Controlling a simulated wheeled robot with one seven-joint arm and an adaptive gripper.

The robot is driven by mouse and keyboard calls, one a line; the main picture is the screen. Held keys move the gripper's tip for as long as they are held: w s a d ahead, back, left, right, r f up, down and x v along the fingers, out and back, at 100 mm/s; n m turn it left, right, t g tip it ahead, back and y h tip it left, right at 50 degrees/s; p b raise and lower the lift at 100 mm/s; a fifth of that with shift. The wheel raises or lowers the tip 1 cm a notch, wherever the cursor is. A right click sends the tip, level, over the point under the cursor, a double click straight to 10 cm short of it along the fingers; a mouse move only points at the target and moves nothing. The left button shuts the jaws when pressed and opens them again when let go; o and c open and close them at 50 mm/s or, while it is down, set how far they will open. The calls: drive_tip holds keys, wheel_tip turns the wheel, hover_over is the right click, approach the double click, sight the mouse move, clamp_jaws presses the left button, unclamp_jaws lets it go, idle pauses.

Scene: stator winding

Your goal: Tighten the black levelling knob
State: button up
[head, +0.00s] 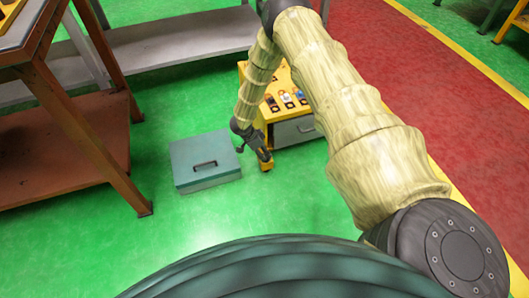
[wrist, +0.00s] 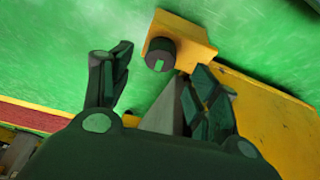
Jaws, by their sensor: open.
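The black levelling knob (wrist: 160,54) shows in the wrist view as a short dark cylinder with a pale green slot-like mark on its face. It sits at a yellow bracket (wrist: 186,38) at the corner of the yellow cabinet. My gripper (wrist: 155,70) is open, with one finger left of the knob and one to the right and below. The knob appears beyond the fingertips, between them in the picture; no contact is visible. In the head view my gripper (head: 263,152) is beside the cabinet's front left corner, and the knob cannot be made out there.
The yellow cabinet (head: 262,112) has a grey drawer (head: 296,131) and several small items on top. A teal case (head: 204,162) with a black handle lies on the green floor just left of my gripper. A brown bench (head: 75,125) stands farther left.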

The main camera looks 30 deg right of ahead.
drive_tip(key=v, duration=0.8)
drive_tip(key=shift+s, duration=0.1)
drive_tip(key=s+a+f+n+t, duration=0.15)
drive_tip(key=s+a+n, duration=0.35)
drive_tip(key=s, duration=0.6)
drive_tip(key=s+a+f+n+t, duration=0.1)
drive_tip(key=s+a+f+n, duration=0.2)
drive_tip(key=s+n, duration=0.6)
drive_tip(key=s+a+r+n+g+y, duration=0.1)
drive_tip(key=s+a+r+n+y, duration=0.2)
drive_tip(key=s, duration=0.8)
drive_tip(key=s+a+r+n+g+y, duration=0.15)
drive_tip(key=s+a, duration=0.25)
drive_tip(key=s, duration=0.6)
wheel_tip(320, 180, up, 32)
drive_tip(key=p, duration=3.2)
drive_tip(key=shift+w+r+n+t, duration=0.2)
drive_tip(key=shift+r+n+t, duration=0.05)
drive_tip(key=shift+n+t, duration=0.2)
